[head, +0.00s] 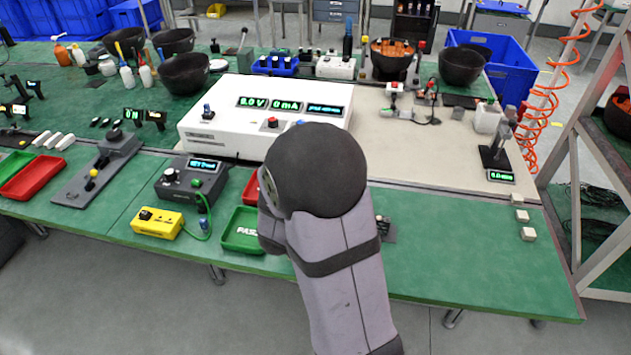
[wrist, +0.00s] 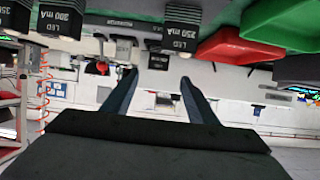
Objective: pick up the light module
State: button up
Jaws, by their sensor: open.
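Several dark box-shaped modules with pale labels, some reading LED and mA, show along the top of the wrist view, which appears upside down. One light module labelled 350 mA (wrist: 184,36) is near the middle, another labelled 200 mA (wrist: 62,18) is at upper left. I cannot tell which one the task names. My gripper (wrist: 158,79) is open, its two dark fingers apart. No module is seen gripped between them. In the head view my arm hides the gripper and most of the modules; a dark piece (head: 386,229) shows just right of the arm.
A green tray (head: 243,231) and a yellow box (head: 158,223) stand left of my arm. A white power supply (head: 225,130) stands behind it. Small pale cubes (head: 528,234) sit at the right. The green table (head: 460,250) is clear between arm and cubes.

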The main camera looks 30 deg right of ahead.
jog(key=shift+p+x, duration=0.3)
jog(key=shift+x, duration=2.35)
jog(key=shift+s+d, duration=0.1)
jog(key=shift+s, duration=0.05)
jog(key=c, duration=1.2)
jog(key=shift+c, duration=0.2)
